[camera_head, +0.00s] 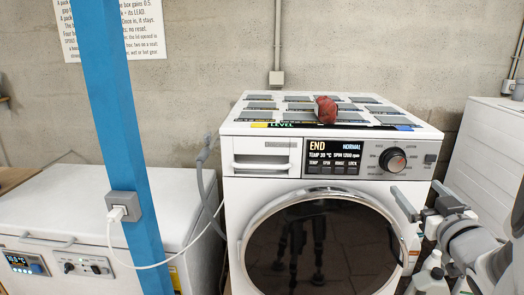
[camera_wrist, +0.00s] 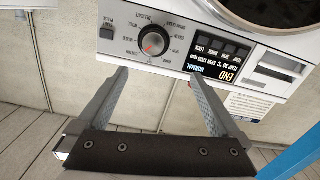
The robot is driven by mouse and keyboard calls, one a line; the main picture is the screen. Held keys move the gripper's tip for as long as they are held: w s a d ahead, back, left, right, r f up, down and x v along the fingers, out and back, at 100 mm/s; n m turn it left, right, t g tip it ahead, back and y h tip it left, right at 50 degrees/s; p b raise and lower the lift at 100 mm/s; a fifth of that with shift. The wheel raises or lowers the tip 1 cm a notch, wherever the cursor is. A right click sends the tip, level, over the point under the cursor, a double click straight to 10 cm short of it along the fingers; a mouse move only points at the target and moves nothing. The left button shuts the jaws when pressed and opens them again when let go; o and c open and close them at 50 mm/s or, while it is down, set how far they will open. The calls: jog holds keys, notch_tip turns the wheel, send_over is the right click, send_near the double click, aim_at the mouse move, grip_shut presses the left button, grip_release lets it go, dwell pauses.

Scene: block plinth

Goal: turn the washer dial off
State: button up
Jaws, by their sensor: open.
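The washer (camera_head: 320,240) is white with a round dark door. The display reads END and NORMAL. My gripper (camera_head: 415,187) is open and empty, in front of the panel just below the dial. In the wrist view, turned upside down, the dial (camera_wrist: 152,41) shows beyond the gap between my fingertips (camera_wrist: 158,78), with printed labels around it. The fingers look apart from the dial. Which label its mark points at is too small to read.
A reddish lump (camera_head: 326,109) lies on the washer's top among several dark panels. A blue post (camera_head: 120,150) with a socket (camera_head: 124,206) and white cable stands left, before a white chest unit (camera_head: 80,215). Another white unit (camera_head: 490,150) stands right.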

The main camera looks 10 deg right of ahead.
jog(key=s+f+m, duration=0.1)
jog(key=s, duration=0.2)
jog(key=p, duration=0.2)
send_near(396, 165)
jog(key=x, duration=0.9)
jog(key=shift+w+d, duration=0.15)
jog(key=shift+w, duration=0.2)
jog(key=shift+r, duration=0.1)
jog(key=c, duration=1.3)
jog(key=shift+c, duration=0.2)
jog(key=shift+b, duration=0.3)
